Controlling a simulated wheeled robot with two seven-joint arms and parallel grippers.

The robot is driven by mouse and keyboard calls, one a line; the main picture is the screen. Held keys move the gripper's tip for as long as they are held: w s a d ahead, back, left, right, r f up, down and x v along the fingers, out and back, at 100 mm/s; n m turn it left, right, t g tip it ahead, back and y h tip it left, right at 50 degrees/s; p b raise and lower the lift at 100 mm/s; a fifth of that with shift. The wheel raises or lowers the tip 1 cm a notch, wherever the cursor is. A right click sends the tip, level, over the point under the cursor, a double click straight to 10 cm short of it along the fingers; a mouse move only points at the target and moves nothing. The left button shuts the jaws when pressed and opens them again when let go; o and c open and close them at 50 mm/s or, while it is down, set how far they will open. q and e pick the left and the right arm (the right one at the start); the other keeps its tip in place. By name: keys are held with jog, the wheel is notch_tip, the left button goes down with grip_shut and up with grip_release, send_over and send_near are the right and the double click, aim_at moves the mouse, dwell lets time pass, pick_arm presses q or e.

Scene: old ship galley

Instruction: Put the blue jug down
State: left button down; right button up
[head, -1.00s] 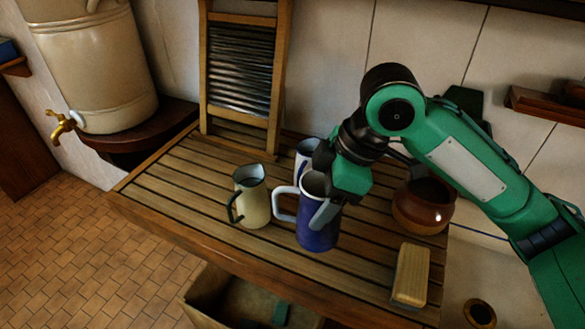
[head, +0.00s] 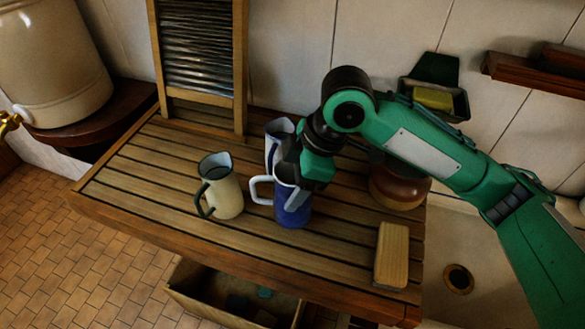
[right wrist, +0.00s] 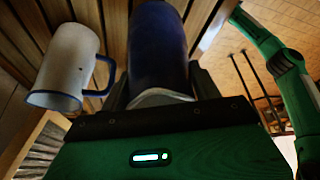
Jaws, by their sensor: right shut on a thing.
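The blue jug (head: 293,208) with a pale handle is upright over the slatted wooden drainboard (head: 150,190). My right gripper (head: 300,178) is shut on its upper part; the jug also shows between the fingers in the right wrist view (right wrist: 157,50). I cannot tell for sure whether its base touches the slats. A white jug with a blue rim (head: 275,140) stands close behind it, partly hidden by my gripper; it shows beside the blue jug in the right wrist view (right wrist: 65,65). My left gripper is not in view.
A cream jug (head: 223,193) with a dark handle stands left of the blue jug. A brown pot (head: 400,188) is behind on the right, and a wooden block (head: 392,255) lies front right. A washboard (head: 200,60) leans at the back. The board's left part is clear.

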jog(key=shift+f+p, duration=0.35)
jog(key=shift+f, duration=1.4)
jog(key=o, duration=1.5)
jog(key=shift+s+f, duration=0.1)
jog(key=shift+f, duration=0.05)
jog(key=shift+c, duration=0.2)
jog(key=b+v, duration=0.1)
jog(key=v, duration=1.1)
jog(key=shift+b, duration=0.4)
jog(key=shift+a, duration=0.1)
